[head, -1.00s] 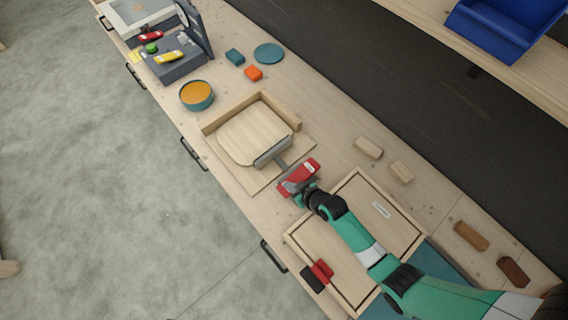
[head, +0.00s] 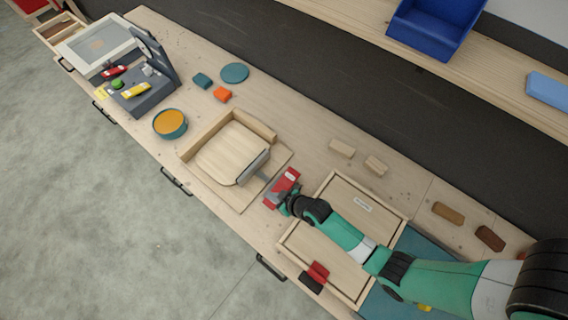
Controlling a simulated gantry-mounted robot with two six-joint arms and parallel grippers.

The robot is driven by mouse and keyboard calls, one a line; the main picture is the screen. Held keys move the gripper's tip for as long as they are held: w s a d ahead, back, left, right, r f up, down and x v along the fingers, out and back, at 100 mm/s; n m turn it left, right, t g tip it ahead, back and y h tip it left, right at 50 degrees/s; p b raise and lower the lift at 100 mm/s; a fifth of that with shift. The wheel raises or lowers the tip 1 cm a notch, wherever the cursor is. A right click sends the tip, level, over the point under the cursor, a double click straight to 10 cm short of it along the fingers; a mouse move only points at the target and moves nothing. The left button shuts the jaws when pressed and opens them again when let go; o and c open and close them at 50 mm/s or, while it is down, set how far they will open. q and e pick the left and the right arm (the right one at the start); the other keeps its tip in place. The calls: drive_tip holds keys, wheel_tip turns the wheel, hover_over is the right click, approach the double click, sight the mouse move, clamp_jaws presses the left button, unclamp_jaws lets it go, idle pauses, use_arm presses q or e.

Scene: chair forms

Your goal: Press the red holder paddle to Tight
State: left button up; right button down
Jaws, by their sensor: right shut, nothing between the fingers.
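The red holder paddle (head: 287,181) sits at the right end of the wooden holder, joined by a grey metal bar to a grey clamp plate (head: 252,166). The plate stands against the right edge of a pale wooden chair form (head: 228,152), which rests in the corner of a wooden frame (head: 247,124) on a base board. My right gripper (head: 284,200) is shut and empty, at the paddle's lower right side. It appears to touch the paddle, but the contact is partly hidden. Any label on the paddle is too small to read. My left gripper is not in view.
A shallow wooden tray (head: 336,184) lies under my right arm, with a red and black piece (head: 316,272) at its front edge. Wooden blocks (head: 341,149) lie behind. A bowl of orange material (head: 170,123) and a dark hinged device (head: 143,92) stand left.

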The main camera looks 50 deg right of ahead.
drive_tip(key=a+p+v, duration=0.1)
drive_tip(key=v, duration=0.8)
drive_tip(key=shift+s+a+r+p, duration=0.2)
drive_tip(key=shift+s+a+p, duration=0.15)
drive_tip(key=shift+r, duration=0.1)
